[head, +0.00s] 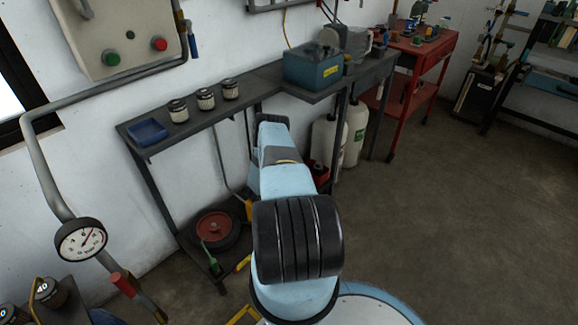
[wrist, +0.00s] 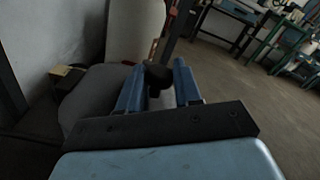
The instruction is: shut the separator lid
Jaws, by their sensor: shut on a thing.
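My gripper (wrist: 160,82) shows in the wrist view, its two blue fingers closed on a small dark knob (wrist: 158,76). I cannot tell for sure what the knob belongs to; a grey rounded body (wrist: 88,98) lies just left of and behind the fingers and may be the separator or its lid. How far open the lid is cannot be made out. In the head view my light blue arm reaches down toward the space under the bench and hides the gripper and what it holds.
A dark bench (head: 250,92) bears jars, a blue tray (head: 147,132) and a blue box (head: 312,66). White canisters (head: 354,134) stand beneath it, right of my arm. A red-hubbed wheel (head: 214,228) lies at lower left. A red cart (head: 432,48) stands farther back. The floor at right is clear.

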